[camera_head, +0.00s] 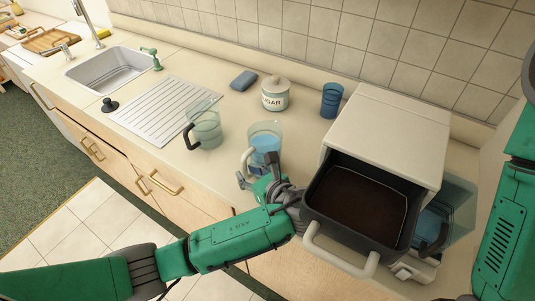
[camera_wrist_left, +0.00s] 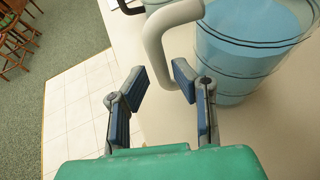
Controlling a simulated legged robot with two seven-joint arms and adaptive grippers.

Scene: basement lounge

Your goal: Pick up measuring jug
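A clear measuring jug (camera_head: 265,136) with blue liquid and a pale handle stands upright on the counter in the head view. In the left wrist view the jug (camera_wrist_left: 245,55) fills the upper right, its pale handle (camera_wrist_left: 155,45) at top centre. My left gripper (camera_head: 256,171) is at the handle side of this jug. In the wrist view the left gripper (camera_wrist_left: 158,82) is open, its right finger overlapping the handle's lower part; contact cannot be told. A second clear jug (camera_head: 207,130) with a dark handle stands to the left. My right gripper is not in view.
A pale appliance (camera_head: 385,130) with an open dark drawer (camera_head: 362,205) stands close right of my left gripper. Behind it are a sugar jar (camera_head: 275,98), a blue cup (camera_head: 331,101) and a blue sponge (camera_head: 243,80). A sink (camera_head: 108,67) lies left.

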